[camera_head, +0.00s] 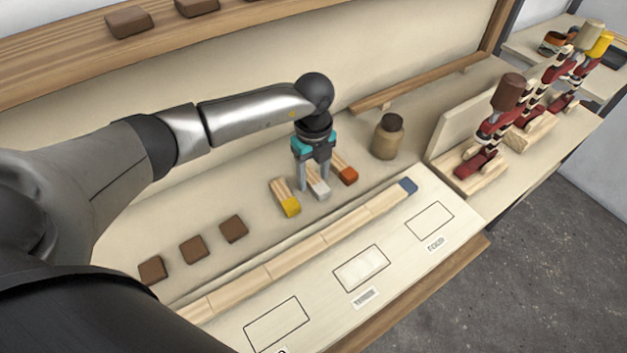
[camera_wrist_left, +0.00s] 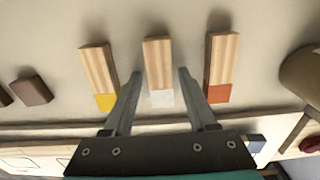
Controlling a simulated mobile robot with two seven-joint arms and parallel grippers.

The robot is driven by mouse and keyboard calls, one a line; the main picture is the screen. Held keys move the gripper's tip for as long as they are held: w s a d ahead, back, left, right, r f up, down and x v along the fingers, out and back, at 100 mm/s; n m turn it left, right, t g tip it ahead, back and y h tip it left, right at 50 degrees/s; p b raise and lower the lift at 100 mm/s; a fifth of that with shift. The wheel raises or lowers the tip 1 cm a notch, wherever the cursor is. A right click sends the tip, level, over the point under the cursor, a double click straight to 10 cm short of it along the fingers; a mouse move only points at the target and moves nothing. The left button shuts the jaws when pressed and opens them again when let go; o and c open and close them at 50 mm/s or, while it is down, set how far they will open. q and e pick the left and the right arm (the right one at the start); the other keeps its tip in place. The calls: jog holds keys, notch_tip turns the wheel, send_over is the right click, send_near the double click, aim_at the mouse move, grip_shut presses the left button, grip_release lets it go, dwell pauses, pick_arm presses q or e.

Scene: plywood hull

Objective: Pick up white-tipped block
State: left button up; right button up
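The white-tipped block (camera_head: 319,188) lies on the bench between the yellow-tipped block (camera_head: 286,198) and the orange-tipped block (camera_head: 345,170). My left gripper (camera_head: 313,188) points down over it with its fingers apart. In the left wrist view the white-tipped block (camera_wrist_left: 158,68) lies between the two open fingers (camera_wrist_left: 158,78), with a gap on each side. The yellow-tipped block (camera_wrist_left: 99,75) is outside the left finger and the orange-tipped block (camera_wrist_left: 221,66) is outside the right finger. My right gripper does not show.
Several brown blocks (camera_head: 193,249) lie to the left. A jar with a dark lid (camera_head: 388,136) stands right of the blocks. A long wooden strip (camera_head: 310,249) runs in front, beside a board with marked rectangles (camera_head: 403,246). Jointed wooden figures (camera_head: 497,119) stand at the right.

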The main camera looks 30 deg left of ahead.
pick_arm(q)
grip_shut()
dwell(0.5)
